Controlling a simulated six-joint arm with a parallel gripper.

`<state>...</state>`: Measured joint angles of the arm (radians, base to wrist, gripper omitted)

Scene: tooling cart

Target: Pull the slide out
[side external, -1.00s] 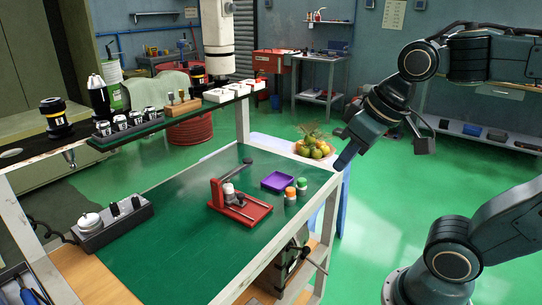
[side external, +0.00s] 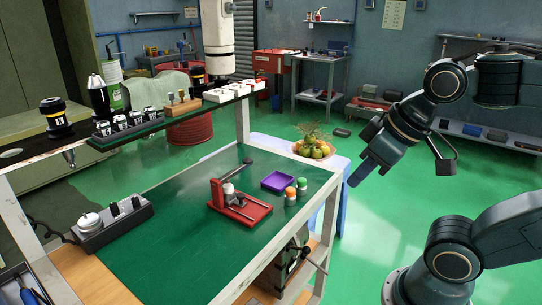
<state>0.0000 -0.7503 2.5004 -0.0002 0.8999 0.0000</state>
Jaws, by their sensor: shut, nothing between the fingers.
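A red fixture (side external: 240,207) stands on the green top of the cart (side external: 165,245), with an upright block, a white-topped round part (side external: 228,189) and rods along its base. I cannot tell which part of it is the slide. My gripper (side external: 359,178) points down and to the left, past the right edge of the cart, well apart from the fixture. It is shut and empty. Its fingertips are small and dark in this view.
A purple tray (side external: 278,181) and two small jars, orange-topped (side external: 290,195) and green-topped (side external: 302,186), sit right of the fixture. A fruit bowl (side external: 314,150) stands behind the gripper. A shelf of tool holders (side external: 150,125) overhangs the cart's back. The green top's front is clear.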

